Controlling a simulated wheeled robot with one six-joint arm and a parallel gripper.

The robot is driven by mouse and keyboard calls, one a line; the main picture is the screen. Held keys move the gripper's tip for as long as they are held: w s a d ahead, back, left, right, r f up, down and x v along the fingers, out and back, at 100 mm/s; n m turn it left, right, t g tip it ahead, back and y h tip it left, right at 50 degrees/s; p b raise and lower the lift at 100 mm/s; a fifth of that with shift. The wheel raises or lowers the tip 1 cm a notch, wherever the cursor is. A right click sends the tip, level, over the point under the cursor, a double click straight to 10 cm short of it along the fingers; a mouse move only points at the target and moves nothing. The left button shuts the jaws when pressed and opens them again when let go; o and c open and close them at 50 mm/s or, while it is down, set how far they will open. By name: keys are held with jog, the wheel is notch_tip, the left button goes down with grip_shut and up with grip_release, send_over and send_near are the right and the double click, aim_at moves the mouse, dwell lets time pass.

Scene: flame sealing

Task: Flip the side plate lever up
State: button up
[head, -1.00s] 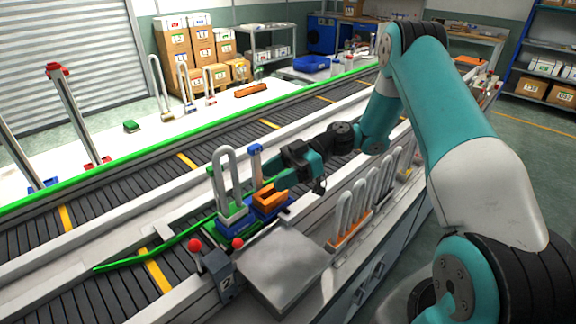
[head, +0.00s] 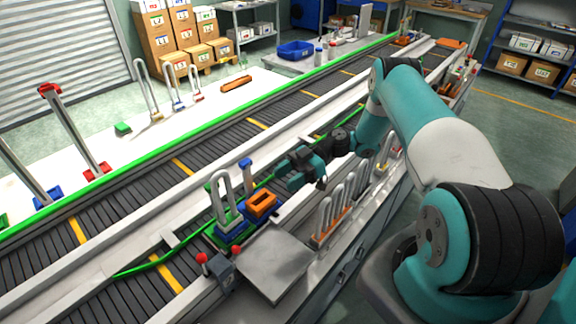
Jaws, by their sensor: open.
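A small dark box (head: 226,277) stands at the front edge of the conveyor, beside the metal side plate (head: 268,264). Two levers with red ball knobs rise from it, a left one (head: 201,258) and a right one (head: 235,250); I cannot tell which is the side plate lever. My gripper (head: 304,184) is open and empty, up and right of the knobs and apart from them. An orange hollow block (head: 262,204) sits on the blue-and-green fixture (head: 232,232), left of my gripper. A clear U-shaped tube (head: 221,192) and a blue-topped post (head: 246,165) stand on the fixture.
A row of U-shaped tubes (head: 340,207) stands in an orange-based rack just right of the side plate, below my gripper. The conveyor (head: 135,197) runs behind the fixture.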

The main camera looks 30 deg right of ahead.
jog(key=shift+d, duration=0.1)
dwell(0.6)
jog(key=s+a+r+m+g+h+b, duration=0.2)
jog(key=s+a+r+m+h+b, duration=0.15)
jog(key=a+r+h+b, duration=0.7)
jog(key=s+a+r+m+t+b, duration=0.1)
jog(key=s+a+r+m+b, duration=0.15)
jog(key=s, duration=0.75)
jog(key=s+a+r+m+t+b, duration=0.1)
jog(key=s+a+m, duration=0.3)
jog(key=s, duration=0.6)
jog(key=n+t+h+p, duration=0.2)
jog(key=n+h+p, duration=0.15)
jog(key=n, duration=1.25)
send_over(237, 247)
jog(key=s+d, duration=0.1)
jog(key=s, duration=0.2)
jog(key=s+d+f+x, duration=0.1)
jog(key=s+x, duration=0.1)
jog(key=x, duration=0.9)
jog(key=p+x, duration=0.1)
jog(key=x, duration=0.4)
jog(key=p+x, duration=0.1)
jog(key=x, duration=0.4)
jog(key=d+p+x, duration=0.1)
jog(key=x, duration=0.5)
jog(key=shift+w+d, duration=0.1)
jog(key=shift+w, duration=0.1)
